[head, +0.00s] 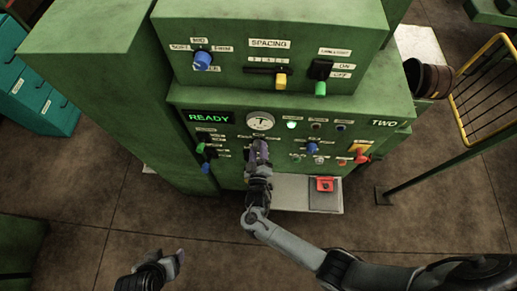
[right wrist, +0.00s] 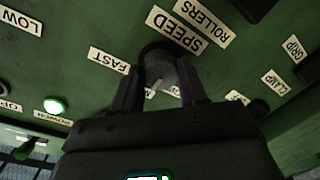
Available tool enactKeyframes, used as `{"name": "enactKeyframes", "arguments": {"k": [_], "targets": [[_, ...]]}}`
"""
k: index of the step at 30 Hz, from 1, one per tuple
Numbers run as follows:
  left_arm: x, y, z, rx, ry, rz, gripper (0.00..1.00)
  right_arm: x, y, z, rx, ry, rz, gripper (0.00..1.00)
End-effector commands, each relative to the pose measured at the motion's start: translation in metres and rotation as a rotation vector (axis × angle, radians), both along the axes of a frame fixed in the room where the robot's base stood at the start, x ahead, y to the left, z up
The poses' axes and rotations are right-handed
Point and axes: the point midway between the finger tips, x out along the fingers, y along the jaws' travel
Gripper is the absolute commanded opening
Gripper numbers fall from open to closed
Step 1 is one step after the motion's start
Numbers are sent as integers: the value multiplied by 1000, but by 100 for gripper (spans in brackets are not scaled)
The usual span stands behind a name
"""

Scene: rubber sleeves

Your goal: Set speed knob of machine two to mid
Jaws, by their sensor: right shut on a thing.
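The green machine two (head: 389,124) has its name plate on the right of its lower panel. My right gripper (head: 258,150) is at that panel, below the round gauge, and hides the knob there in the head view. In the right wrist view my right gripper (right wrist: 162,88) is shut on the dark grey speed knob (right wrist: 160,66), one finger on each side. The knob has a pale pointer mark at its lower left edge. The SPEED label (right wrist: 176,30) is beside it, and a FAST label (right wrist: 110,60) is to its left. My left gripper (head: 172,262) is low in the head view, away from the machine; its jaws are unclear.
A READY display (head: 208,117) and a gauge (head: 260,121) are above the right gripper. Other knobs and levers flank it, including a blue knob (head: 312,147) and a red lever (head: 361,159). A red button (head: 325,184) is below right. A yellow rack (head: 483,88) stands at right.

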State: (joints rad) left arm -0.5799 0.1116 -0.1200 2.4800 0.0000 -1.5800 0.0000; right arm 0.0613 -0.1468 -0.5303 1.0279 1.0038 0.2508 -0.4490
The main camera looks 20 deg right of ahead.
Motion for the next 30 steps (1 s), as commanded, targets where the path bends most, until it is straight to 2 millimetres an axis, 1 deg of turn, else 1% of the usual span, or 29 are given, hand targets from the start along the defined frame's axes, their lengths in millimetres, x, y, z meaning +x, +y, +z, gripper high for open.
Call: {"name": "enactKeyframes", "arguments": {"k": [6,18,19,21,23,30], "targets": [[0,1,2,5,0,-3,68,0,0,0,-36,18,0,12],[0,3,2,14,0,-9,68,0,0,-1,-39,21,1,12],[0,3,2,14,0,-9,68,0,0,-1,-39,21,1,47],[0,3,2,14,0,-9,68,0,0,-1,-39,20,0,58],[0,3,2,13,0,-8,68,0,0,-1,-38,20,0,67],[0,1,2,5,0,-4,68,0,0,0,-38,20,0,68]]}}
